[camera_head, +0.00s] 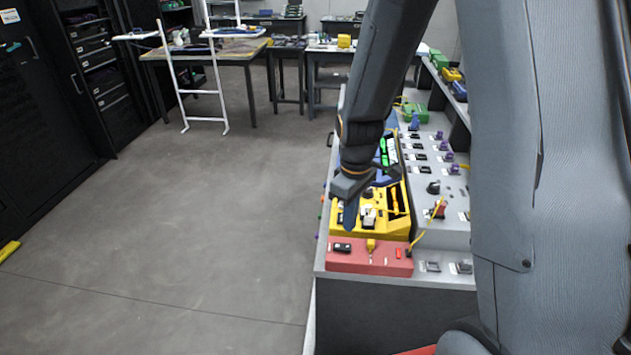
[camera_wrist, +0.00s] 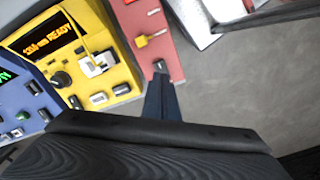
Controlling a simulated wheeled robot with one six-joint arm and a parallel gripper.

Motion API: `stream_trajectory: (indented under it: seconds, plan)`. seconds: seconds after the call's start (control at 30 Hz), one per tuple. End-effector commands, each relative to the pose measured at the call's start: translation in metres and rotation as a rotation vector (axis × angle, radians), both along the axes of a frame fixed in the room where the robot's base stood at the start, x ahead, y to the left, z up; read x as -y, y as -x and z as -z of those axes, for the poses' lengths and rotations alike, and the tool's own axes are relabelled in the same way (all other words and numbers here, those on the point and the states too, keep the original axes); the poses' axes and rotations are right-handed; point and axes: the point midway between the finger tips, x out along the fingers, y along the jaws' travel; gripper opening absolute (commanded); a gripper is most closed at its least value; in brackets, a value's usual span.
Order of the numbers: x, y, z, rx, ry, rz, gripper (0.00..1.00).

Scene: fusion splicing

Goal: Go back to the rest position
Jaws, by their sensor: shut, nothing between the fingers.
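My gripper (camera_head: 350,215) hangs from my arm above the left edge of the workbench, its dark blue fingers shut and empty, pointing down. In the head view it overlaps the yellow device (camera_head: 372,228). In the wrist view the closed fingers (camera_wrist: 160,80) overlap the red device (camera_wrist: 166,40) near a small dark part. I cannot tell how high the tips are above it. The yellow device also shows in the wrist view (camera_wrist: 110,78), with an orange display reading READY. The red device lies at the bench's near end in the head view (camera_head: 370,262).
The grey bench (camera_head: 440,282) carries rows of switches and knobs on its right. A yellow cable (camera_head: 428,225) arches up beside the yellow device. A blue device (camera_wrist: 20,105) is at the wrist view's left. Open floor (camera_head: 215,215) lies left of the bench; black cabinets stand far left.

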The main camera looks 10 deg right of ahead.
Motion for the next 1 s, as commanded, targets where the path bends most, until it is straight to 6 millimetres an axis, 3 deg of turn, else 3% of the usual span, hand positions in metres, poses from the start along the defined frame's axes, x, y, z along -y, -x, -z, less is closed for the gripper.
stream_trajectory:
  seconds: [0.23,0.5,0.7,1.0]
  plan:
    - [0.0,0.012,-0.01,0.024,-0.002,0.116,0.0]
    - [-0.001,0.061,-0.029,0.089,-0.024,0.498,0.0]
    - [-0.001,0.087,-0.033,0.115,-0.043,0.688,0.0]
    - [0.001,0.094,-0.035,0.119,-0.048,0.736,0.0]
